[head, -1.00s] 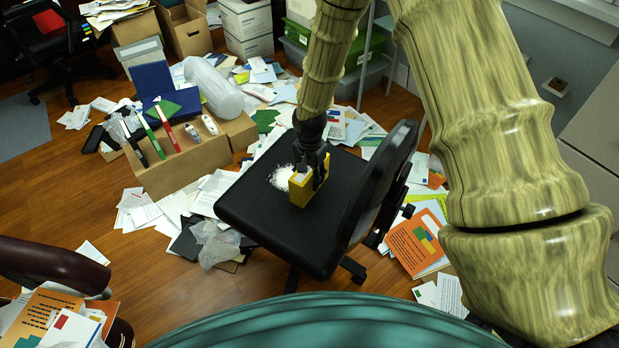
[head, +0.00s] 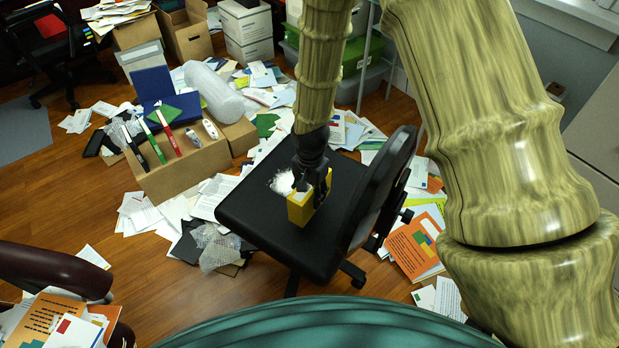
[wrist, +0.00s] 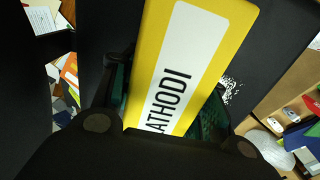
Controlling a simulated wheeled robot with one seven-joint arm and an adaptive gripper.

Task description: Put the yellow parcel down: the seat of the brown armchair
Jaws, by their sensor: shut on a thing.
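The yellow parcel (head: 298,211) is in my gripper (head: 313,187), over the seat of the black office chair (head: 255,220). I cannot tell whether it touches that seat. In the wrist view the parcel (wrist: 240,12) fills the middle, with a white label and black letters, between the fingers of my gripper (wrist: 165,120). The brown armchair (head: 55,268) is at the lower left of the head view. Only its dark, glossy arms show, with papers and an orange booklet (head: 50,318) between them. Its seat is mostly hidden or cut off.
The black chair's backrest (head: 385,185) stands close to the right of my gripper. Papers litter the floor around the chair. Bare wood floor (head: 150,285) lies between the black chair and the armchair.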

